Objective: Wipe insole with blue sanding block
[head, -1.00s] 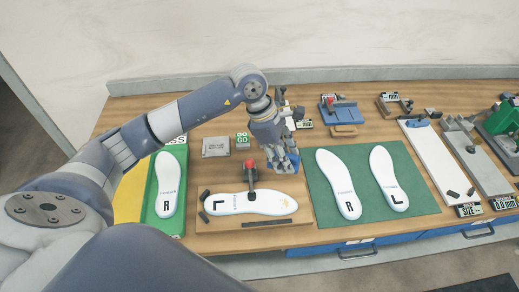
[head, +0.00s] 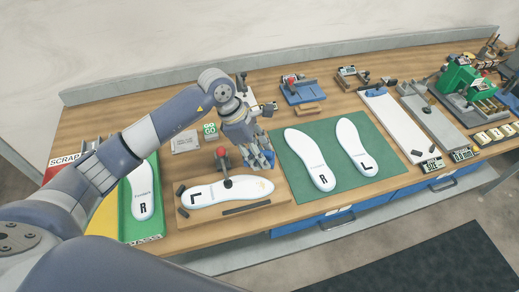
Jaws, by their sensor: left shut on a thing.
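A white insole marked L (head: 245,189) lies on a wooden fixture board (head: 283,195). A clamp with a red knob (head: 221,153) presses on its middle. My left gripper (head: 261,160) is just behind the insole's right end, pointing down. It is shut on the blue sanding block (head: 265,161), which shows only in part between and below the fingers. The block appears apart from the insole, near its back edge; its exact height is hard to tell. My right gripper is out of view.
A green mat (head: 287,176) with two insoles is to the right. A green tray (head: 153,224) with an insole marked R is at left. A grey plate (head: 184,144) and a blue fixture (head: 303,93) stand behind. Gauges fill the right side.

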